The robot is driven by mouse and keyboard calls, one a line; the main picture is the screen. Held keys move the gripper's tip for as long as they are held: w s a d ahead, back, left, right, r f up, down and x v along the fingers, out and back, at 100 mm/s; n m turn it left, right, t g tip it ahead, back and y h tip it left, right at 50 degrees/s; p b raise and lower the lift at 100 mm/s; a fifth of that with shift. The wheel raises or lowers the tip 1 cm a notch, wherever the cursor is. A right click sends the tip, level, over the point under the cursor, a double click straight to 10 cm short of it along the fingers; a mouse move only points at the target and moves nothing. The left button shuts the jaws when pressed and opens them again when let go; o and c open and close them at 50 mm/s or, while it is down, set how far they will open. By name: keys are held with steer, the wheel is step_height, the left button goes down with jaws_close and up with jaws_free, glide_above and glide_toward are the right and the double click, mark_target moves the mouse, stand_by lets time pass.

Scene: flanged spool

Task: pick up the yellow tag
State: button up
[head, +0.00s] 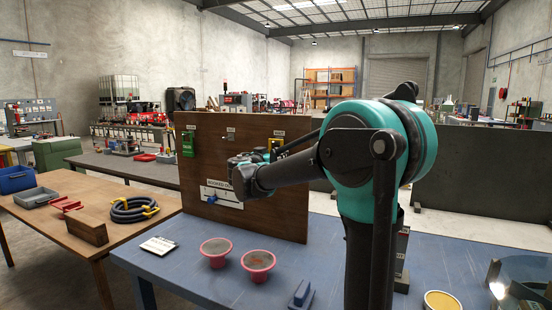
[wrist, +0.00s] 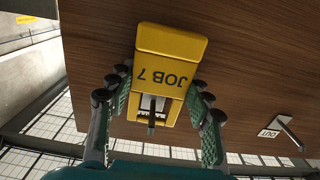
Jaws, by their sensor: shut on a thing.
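The yellow tag (wrist: 170,45), marked "JOB 7", is large in the middle of the wrist view, upside down, in front of the brown board (wrist: 240,50). My gripper (wrist: 158,88) is shut on it, with a finger on each side of its narrower part. A thin dark rod shows in the opening of the tag; I cannot tell whether the tag still hangs on a peg. In the head view the yellow tag (head: 274,143) shows at the upper right of the board, partly behind my arm.
A green tag (head: 188,143) hangs at the board's left. An empty peg (wrist: 290,135) labelled "OUT" stands out from the board.

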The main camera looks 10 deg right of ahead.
steer(key=shift+r, duration=0.1)
steer(key=shift+r, duration=0.55)
steer(key=v, duration=1.8)
steer(key=shift+r, duration=0.1)
